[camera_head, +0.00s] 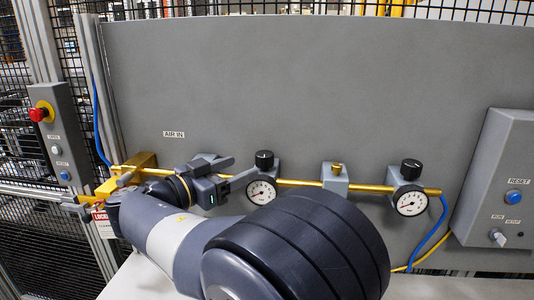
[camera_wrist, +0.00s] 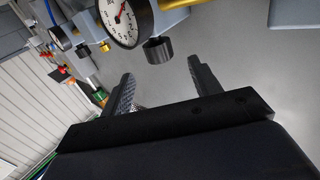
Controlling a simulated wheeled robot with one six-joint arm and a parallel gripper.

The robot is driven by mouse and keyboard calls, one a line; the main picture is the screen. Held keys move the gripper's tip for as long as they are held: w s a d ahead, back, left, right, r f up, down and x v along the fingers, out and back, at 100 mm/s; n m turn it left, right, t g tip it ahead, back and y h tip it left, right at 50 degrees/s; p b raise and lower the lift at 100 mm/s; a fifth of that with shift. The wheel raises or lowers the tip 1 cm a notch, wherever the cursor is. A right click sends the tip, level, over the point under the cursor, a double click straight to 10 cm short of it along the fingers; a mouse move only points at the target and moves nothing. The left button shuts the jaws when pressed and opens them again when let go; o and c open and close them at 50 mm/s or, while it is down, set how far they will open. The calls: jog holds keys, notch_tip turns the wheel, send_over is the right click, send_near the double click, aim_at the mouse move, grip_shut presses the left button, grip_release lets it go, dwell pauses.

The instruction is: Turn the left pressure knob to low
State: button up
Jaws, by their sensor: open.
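The left pressure knob (camera_head: 264,160) is black and sits upright on a grey regulator above a round white gauge (camera_head: 262,191). My gripper (camera_head: 243,168) is just left of this knob, its fingers pointing right towards it. In the wrist view, my gripper (camera_wrist: 160,68) is open and empty. The knob (camera_wrist: 157,50) shows beyond the fingertips, roughly in line with the gap between them and apart from both fingers. The close gauge (camera_wrist: 122,20) is beside it, cut by the top edge. Its reading is too small to tell.
A second black knob (camera_head: 411,168) with its gauge (camera_head: 411,201) stands farther right on the brass pipe (camera_head: 380,188). A small brass-topped fitting (camera_head: 336,172) lies between. A grey control box (camera_head: 497,185) is at the right. The panel (camera_head: 300,80) above the pipe is clear.

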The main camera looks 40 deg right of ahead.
aim_at(270, 156)
jog(key=d+p, duration=0.1)
jog(key=d, duration=0.3)
jog(key=d+p, duration=0.2)
jog(key=d, duration=0.2)
jog(key=shift+w+d+r, duration=0.15)
jog(key=shift+d, duration=0.25)
jog(key=shift+d+p, duration=0.4)
jog(key=shift+d, duration=0.4)
jog(key=shift+f, duration=0.2)
jog(key=shift+c, duration=0.5)
jog(key=c, duration=0.9)
